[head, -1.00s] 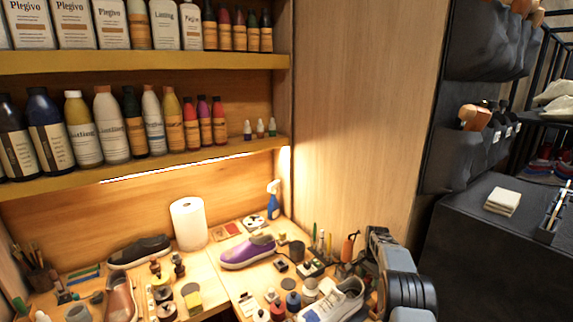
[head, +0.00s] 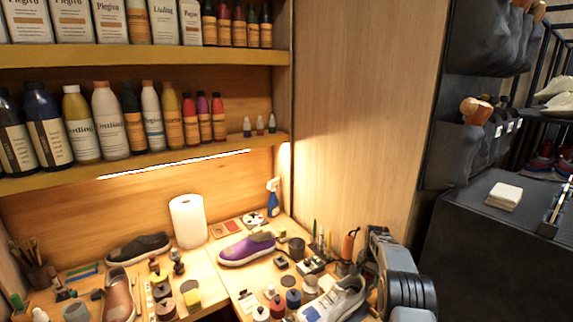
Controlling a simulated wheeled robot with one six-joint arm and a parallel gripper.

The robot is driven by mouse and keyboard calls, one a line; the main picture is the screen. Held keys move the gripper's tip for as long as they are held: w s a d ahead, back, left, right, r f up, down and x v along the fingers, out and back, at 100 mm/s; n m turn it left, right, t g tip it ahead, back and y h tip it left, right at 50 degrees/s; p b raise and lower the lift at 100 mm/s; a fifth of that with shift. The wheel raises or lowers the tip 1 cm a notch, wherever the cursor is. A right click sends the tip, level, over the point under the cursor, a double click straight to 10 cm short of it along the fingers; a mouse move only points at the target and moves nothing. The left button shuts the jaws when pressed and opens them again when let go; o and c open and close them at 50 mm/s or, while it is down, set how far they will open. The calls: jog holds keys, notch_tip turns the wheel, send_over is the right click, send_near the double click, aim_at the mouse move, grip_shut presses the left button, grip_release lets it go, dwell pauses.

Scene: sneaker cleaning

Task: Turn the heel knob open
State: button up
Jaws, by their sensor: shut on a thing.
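A white and blue sneaker (head: 336,299) lies at the front right of the workbench, with its heel end toward my arm. My gripper (head: 370,272) is at that heel end, at the right edge of the bench. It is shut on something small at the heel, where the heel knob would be. My own dark arm and wrist cover most of the fingers and the knob, so the knob's angle cannot be seen.
Several small jars (head: 293,298) stand just left of the sneaker. An orange-handled tool (head: 348,243) and a rack of small items (head: 313,265) stand behind it. A purple sneaker (head: 246,248) and a paper roll (head: 188,221) are farther back. A wooden panel (head: 365,120) rises behind.

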jog(key=shift+o, duration=0.6)
jog(key=shift+n, duration=0.9)
jog(key=shift+s+f, duration=0.1)
jog(key=shift+o, duration=0.4)
jog(key=shift+a+f+n+b, duration=0.1)
jog(key=shift+n+b, duration=0.2)
jog(key=shift+n, duration=0.8)
jog(key=shift+o, duration=0.2)
jog(key=shift+n, duration=0.8)
